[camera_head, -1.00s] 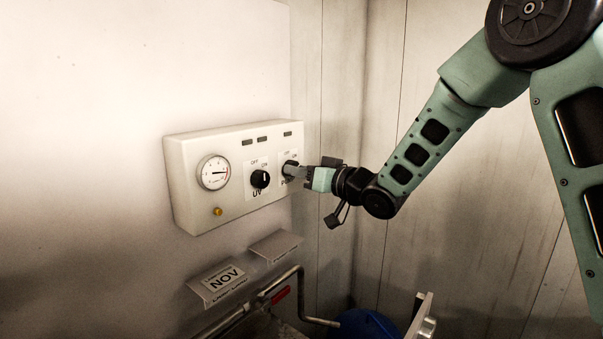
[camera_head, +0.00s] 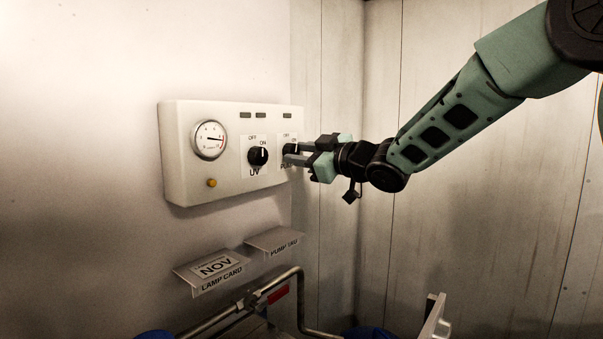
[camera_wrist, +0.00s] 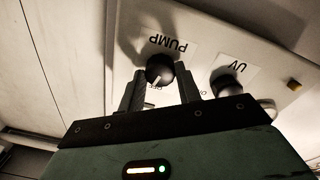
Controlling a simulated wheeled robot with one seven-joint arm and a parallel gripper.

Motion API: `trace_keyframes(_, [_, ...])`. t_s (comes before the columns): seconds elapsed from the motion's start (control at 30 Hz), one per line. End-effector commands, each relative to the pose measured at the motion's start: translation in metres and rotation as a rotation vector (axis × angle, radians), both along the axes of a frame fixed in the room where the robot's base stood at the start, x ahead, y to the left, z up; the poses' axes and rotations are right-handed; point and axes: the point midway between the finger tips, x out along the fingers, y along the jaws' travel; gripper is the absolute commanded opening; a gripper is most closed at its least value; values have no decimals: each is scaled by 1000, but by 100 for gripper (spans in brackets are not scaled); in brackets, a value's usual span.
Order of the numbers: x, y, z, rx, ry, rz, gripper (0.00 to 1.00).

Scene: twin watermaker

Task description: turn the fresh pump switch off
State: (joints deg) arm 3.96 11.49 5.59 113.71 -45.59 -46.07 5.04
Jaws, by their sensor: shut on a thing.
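The white control panel (camera_head: 228,178) hangs on the wall, with the black pump knob (camera_head: 292,148) at its right end under OFF and ON labels. My gripper (camera_head: 290,155) comes from the right, its fingers at that knob and partly covering the PUMP label. In the wrist view the pump knob (camera_wrist: 160,68) sits between the two fingertips of my gripper (camera_wrist: 160,78), which are shut on it. A pale pointer line shows on the knob, but I cannot tell clearly which label it points to.
The UV knob (camera_head: 258,156) is just left of the pump knob. A gauge (camera_head: 209,140) and yellow button (camera_head: 212,183) are further left. Below are the lamp card holder (camera_head: 212,270), the pump tag holder (camera_head: 275,242) and a metal pipe (camera_head: 302,300). The corner wall is at right.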

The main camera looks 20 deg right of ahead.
Motion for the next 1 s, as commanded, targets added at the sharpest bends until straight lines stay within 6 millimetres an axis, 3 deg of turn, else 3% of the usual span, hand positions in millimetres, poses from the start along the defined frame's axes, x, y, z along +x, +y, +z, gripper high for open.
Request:
trace_keyframes(0.43, [0, 0, -2, -201, -135, 0, 11])
trace_keyframes(1.0, [0, 0, 0, -236, -157, 0, 11])
